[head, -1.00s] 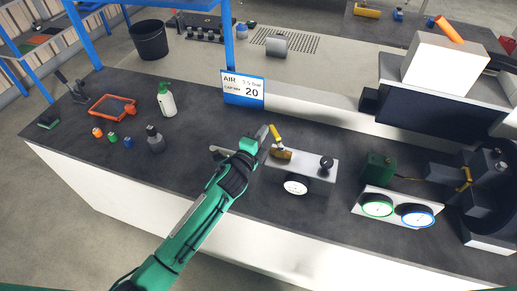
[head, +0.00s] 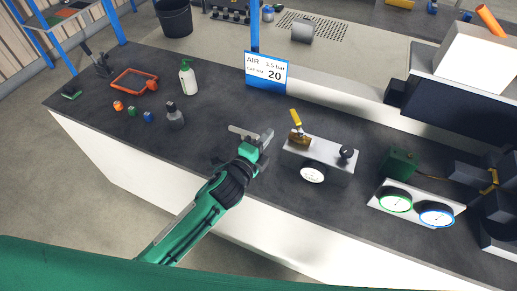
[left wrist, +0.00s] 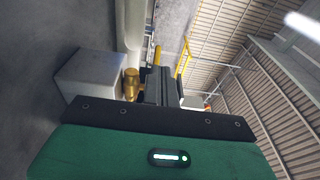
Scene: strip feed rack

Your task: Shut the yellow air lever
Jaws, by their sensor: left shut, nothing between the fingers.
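The yellow air lever (head: 295,118) rises from the brass valve (head: 299,139) on a pale grey block with a round white gauge (head: 312,174) at its front. In the head view it slants up and slightly left. My left gripper (head: 267,138) is shut and empty, left of the lever with a visible gap. In the left wrist view the dark fingers (left wrist: 158,86) are together, with brass (left wrist: 131,83) of the valve just left of them. Yellow pieces show beyond the fingers; I cannot tell which is the lever. My right gripper is out of view.
An AIR sign (head: 266,72) stands behind the valve block. A black knob (head: 347,152) sits on the block's right. Two round gauges (head: 415,204) and a green box (head: 401,163) are further right. A bottle (head: 187,78) and an orange tray (head: 134,80) are left.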

